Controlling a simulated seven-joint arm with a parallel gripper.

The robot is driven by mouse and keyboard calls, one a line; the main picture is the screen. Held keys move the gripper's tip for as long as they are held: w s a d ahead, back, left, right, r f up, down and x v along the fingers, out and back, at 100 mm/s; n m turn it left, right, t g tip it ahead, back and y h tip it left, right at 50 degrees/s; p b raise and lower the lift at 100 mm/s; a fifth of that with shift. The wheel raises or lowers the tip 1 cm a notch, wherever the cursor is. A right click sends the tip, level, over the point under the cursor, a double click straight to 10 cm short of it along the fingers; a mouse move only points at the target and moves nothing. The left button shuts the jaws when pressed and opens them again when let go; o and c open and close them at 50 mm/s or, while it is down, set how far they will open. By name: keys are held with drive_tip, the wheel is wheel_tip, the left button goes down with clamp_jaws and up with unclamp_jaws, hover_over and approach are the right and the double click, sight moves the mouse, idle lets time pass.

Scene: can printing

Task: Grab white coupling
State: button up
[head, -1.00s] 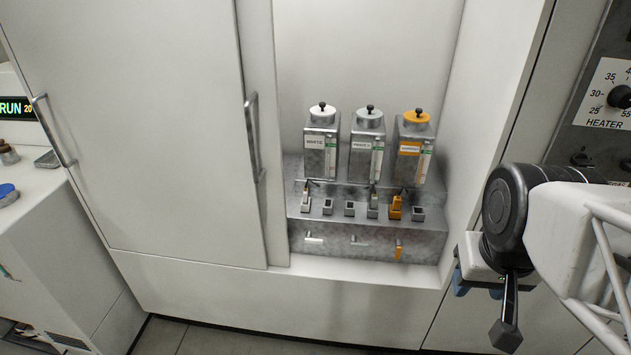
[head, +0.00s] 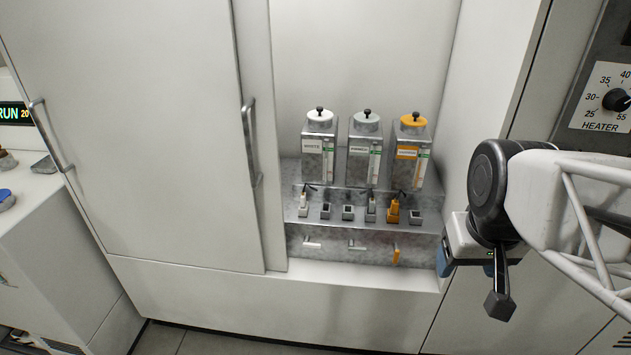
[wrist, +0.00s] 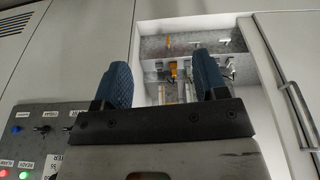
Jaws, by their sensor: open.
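The white coupling (head: 303,206) stands upright in a socket at the left end of the grey metal block (head: 325,236), below the tank labelled WHITE (head: 318,155). A thin dark hose end reaches it from behind. My gripper (head: 465,266) is in front of the recess's right edge, well to the right of the coupling and apart from it. In the wrist view, my gripper (wrist: 162,72) shows two blue ribbed fingers spread apart with nothing between them. The block and tanks appear inverted there, beyond the fingers; I cannot clearly make out the white coupling in that view.
Handles project from the block's front; the orange handle (head: 397,254) points down. The recess's right wall (head: 465,130) is close to my gripper. A closed door (head: 130,130) covers the left.

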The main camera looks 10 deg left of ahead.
drive_tip(key=w+a+r+n, duration=0.1)
drive_tip(key=w+a+n, duration=0.15)
drive_tip(key=w, duration=0.55)
drive_tip(key=w+a+n, duration=0.2)
drive_tip(key=w+a, duration=0.1)
drive_tip(key=w, duration=0.5)
drive_tip(key=n+g, duration=0.3)
drive_tip(key=n, duration=1)
hover_over(303, 192)
drive_tip(key=shift+m, duration=0.25)
drive_tip(key=f, duration=2.2)
drive_tip(key=shift+s+d+f, duration=0.15)
drive_tip(key=shift+d+f, duration=0.05)
drive_tip(key=shift+f, duration=0.15)
drive_tip(key=shift+a+f, duration=0.15)
drive_tip(key=shift+f, duration=0.1)
drive_tip(key=shift+f, duration=0.1)
drive_tip(key=shift+f, duration=1.2)
drive_tip(key=shift+f, duration=0.1)
